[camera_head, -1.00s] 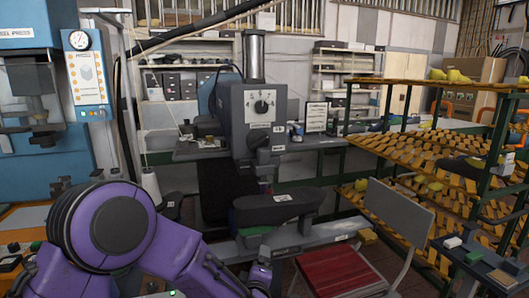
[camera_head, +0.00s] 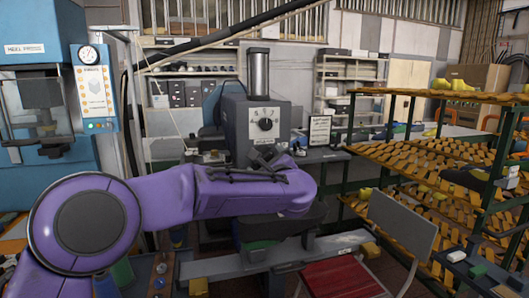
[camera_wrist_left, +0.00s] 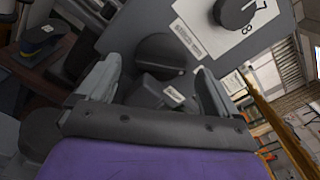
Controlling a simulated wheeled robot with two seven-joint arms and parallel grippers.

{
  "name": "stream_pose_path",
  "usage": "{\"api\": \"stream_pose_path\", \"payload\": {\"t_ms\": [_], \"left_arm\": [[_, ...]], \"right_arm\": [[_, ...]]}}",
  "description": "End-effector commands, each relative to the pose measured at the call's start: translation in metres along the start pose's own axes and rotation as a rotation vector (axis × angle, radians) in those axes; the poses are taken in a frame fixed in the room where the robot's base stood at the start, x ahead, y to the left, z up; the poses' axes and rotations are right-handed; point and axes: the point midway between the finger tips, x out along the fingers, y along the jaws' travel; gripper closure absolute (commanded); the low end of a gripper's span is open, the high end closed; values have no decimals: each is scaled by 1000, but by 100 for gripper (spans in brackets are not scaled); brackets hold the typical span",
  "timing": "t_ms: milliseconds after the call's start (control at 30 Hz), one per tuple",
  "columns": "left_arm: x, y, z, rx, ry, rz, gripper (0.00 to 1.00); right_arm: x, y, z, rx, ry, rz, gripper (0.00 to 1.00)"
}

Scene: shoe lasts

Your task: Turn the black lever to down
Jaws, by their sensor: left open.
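The grey machine (camera_head: 240,118) stands mid-scene in the head view, with a black dial on a white numbered plate (camera_head: 265,124). The black lever sits below that plate and is mostly hidden behind my purple left arm in the head view. In the left wrist view the lever's round hub (camera_wrist_left: 160,56) and its block-like arm (camera_wrist_left: 150,92) show close up, with the numbered dial (camera_wrist_left: 235,12) at upper right. My left gripper (camera_wrist_left: 157,88) is open, its two grey fingers apart on either side of the lever. I cannot tell whether they touch it. My right gripper is out of view.
A blue press (camera_head: 60,160) stands at the left. A red-seated chair (camera_head: 340,276) is in front, with slatted shelving (camera_head: 430,160) holding yellow lasts at the right. Shelves line the back wall.

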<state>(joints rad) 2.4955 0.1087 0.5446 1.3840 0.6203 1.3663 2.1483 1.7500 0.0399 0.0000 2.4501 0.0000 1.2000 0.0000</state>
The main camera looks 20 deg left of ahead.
Motion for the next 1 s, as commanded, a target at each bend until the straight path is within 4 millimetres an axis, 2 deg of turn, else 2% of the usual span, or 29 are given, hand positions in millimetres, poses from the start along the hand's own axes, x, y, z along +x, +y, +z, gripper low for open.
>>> {"api": "stream_pose_path", "payload": {"t_ms": [33, 133, 400, 433, 600, 1000], "left_arm": [[7, -2, 2, 1, 1, 1, 6], [16, -1, 1, 2, 0, 0, 6], [20, 0, -1, 2, 0, -2, 6], [20, 0, -1, 3, 0, -2, 10], [20, 0, -1, 3, 0, -2, 63], [20, 1, -2, 62, 0, 0, 62]], "right_arm": [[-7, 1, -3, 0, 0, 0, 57], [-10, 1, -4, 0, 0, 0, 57], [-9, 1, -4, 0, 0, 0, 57], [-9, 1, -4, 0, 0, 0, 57], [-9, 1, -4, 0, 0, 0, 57], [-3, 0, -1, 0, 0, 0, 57]]}}
